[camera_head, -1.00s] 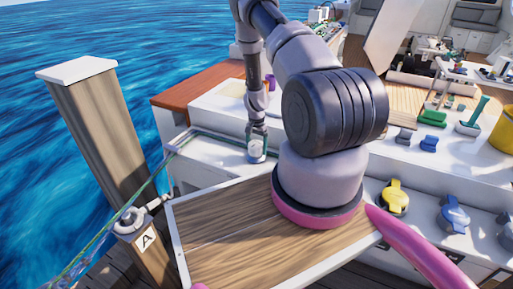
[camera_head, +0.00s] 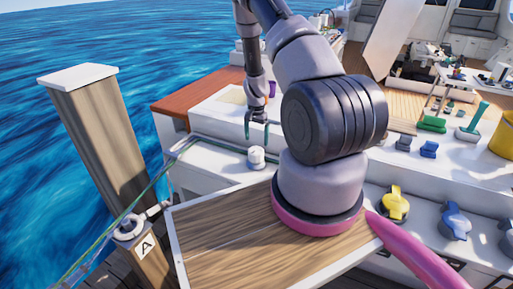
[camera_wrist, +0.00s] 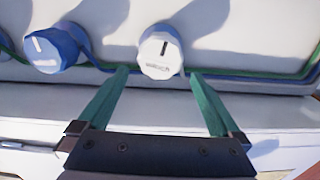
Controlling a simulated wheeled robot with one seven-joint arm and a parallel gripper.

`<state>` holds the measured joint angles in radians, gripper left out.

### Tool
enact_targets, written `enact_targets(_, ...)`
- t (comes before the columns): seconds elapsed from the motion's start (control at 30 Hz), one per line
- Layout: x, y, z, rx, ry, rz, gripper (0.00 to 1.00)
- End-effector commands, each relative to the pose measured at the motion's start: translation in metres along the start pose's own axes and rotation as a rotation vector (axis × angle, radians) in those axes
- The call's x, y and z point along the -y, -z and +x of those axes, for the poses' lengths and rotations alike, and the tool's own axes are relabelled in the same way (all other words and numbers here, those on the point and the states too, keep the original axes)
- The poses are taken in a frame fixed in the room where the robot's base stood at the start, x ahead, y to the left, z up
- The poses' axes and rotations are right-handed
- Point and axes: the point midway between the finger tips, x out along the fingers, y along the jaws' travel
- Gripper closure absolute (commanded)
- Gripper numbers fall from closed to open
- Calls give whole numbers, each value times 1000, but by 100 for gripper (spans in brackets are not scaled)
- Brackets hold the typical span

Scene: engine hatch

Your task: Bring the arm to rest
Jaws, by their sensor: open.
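My gripper (camera_head: 257,131) hangs from my arm above the white side deck of the boat, fingers pointing down. In the wrist view my gripper (camera_wrist: 160,85) shows two green fingers spread apart with nothing held between them. A white knob (camera_head: 257,157) stands on the white ledge just below the fingers, apart from them. In the wrist view the white knob (camera_wrist: 160,54) has a dark mark on its top and lies just beyond the fingertips.
A blue knob (camera_wrist: 55,47) is left of the white one in the wrist view. A yellow knob (camera_head: 393,205) and another blue knob (camera_head: 455,221) sit on the boat's side. A wooden post (camera_head: 97,130) stands at left. A yellow bucket (camera_head: 503,133) is at far right.

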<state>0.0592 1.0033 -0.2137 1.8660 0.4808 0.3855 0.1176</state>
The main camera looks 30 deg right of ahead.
Motion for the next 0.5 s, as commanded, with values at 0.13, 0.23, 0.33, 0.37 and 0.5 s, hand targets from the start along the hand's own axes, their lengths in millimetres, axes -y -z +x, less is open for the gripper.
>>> enact_targets(0.13, 0, -1, -17, 0, 0, -1, 0)
enact_targets(0.23, 0, 0, -22, 1, 0, 0, 0)
enact_targets(0.33, 0, 0, -22, 1, 0, 1, 0)
enact_targets(0.37, 0, 0, -22, 1, 0, 1, 0)
enact_targets(0.5, 0, 0, -22, 1, 0, 0, 0)
